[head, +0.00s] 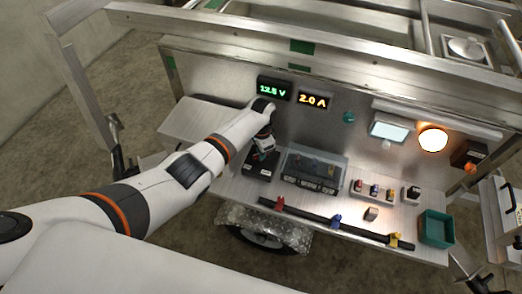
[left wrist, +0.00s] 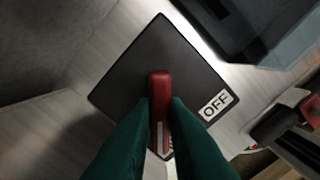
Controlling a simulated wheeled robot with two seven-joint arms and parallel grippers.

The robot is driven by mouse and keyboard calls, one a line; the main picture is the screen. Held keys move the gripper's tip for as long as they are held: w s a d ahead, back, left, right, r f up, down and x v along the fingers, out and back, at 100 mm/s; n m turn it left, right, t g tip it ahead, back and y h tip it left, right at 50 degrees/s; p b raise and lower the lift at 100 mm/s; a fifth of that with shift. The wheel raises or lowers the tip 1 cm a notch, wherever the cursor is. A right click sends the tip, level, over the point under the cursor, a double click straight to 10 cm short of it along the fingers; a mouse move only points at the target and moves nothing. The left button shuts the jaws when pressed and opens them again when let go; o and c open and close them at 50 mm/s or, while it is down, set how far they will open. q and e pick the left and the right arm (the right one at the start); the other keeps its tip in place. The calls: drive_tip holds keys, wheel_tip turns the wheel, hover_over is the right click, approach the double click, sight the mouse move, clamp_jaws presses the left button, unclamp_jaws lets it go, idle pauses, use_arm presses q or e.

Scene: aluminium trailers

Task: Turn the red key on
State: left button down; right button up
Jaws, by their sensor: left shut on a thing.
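The red key (left wrist: 159,86) stands out from a dark square switch plate (left wrist: 125,75) in the left wrist view. A white label reading OFF (left wrist: 216,105) is on the right part of the plate; another label lower down is mostly hidden behind the key and fingers. My left gripper (left wrist: 160,125) has its green fingers on both sides of the key, shut on it. In the head view, my left gripper (head: 264,146) reaches down over the dark plate (head: 261,165) on the metal shelf, and the key is hidden there. My right gripper is not in view.
A clear-covered box (head: 314,168) stands right of the plate. Displays read 12.5 V (head: 273,89) and 2.0 A (head: 313,100) on the back panel.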

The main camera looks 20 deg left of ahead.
use_arm(q)
drive_tip(key=c, duration=1.4)
unclamp_jaws()
drive_tip(key=shift+c, duration=0.2)
wheel_tip(320, 180, up, 12)
